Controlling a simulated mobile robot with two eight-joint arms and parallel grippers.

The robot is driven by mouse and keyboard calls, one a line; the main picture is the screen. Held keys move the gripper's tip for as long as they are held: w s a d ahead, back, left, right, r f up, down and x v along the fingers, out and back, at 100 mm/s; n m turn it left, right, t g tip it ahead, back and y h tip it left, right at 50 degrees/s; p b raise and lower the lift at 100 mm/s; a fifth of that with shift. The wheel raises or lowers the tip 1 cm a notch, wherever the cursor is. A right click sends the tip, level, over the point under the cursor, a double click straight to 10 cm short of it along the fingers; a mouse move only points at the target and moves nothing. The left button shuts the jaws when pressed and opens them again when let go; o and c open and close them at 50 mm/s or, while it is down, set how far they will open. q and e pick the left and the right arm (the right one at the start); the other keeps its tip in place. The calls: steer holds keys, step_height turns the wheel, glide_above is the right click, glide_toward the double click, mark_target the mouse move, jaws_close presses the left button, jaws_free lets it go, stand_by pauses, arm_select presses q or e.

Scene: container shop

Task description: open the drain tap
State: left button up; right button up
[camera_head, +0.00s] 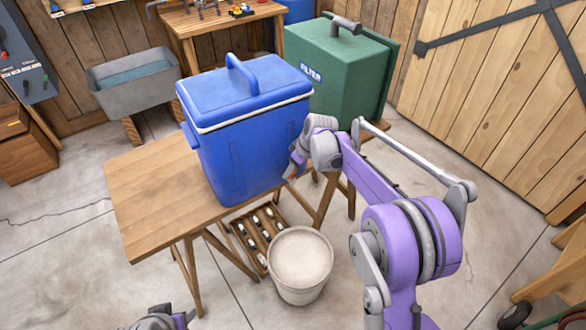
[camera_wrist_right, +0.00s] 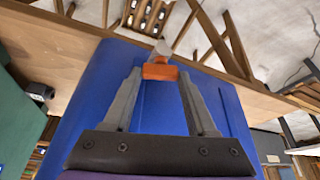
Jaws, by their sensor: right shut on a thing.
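A blue cooler (camera_head: 245,150) with a lid and top handle stands upright on a wooden trestle table (camera_head: 150,185). In the right wrist view, its drain tap shows as an orange handle (camera_wrist_right: 160,72) with a pale spout beyond it, low on the blue wall. My right gripper (camera_head: 291,170) is at the cooler's right side, low near the table edge. In the wrist view its two fingers (camera_wrist_right: 160,76) are shut on the orange handle, one on each side. The tap is mostly hidden in the head view. Only a bit of my left arm shows at the bottom edge there.
A whitish bucket (camera_head: 300,265) stands on the floor below the cooler's front right. A crate of bottles (camera_head: 256,232) sits beside it. A green box (camera_head: 338,70) stands close behind the cooler. A grey trough (camera_head: 133,85) is at the back left.

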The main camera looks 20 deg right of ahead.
steer(key=shift+n+g, duration=0.3)
steer(key=shift+n, duration=0.6)
steer(key=o, duration=1.4)
steer(key=shift+c, duration=0.2)
steer(key=shift+y, duration=0.3)
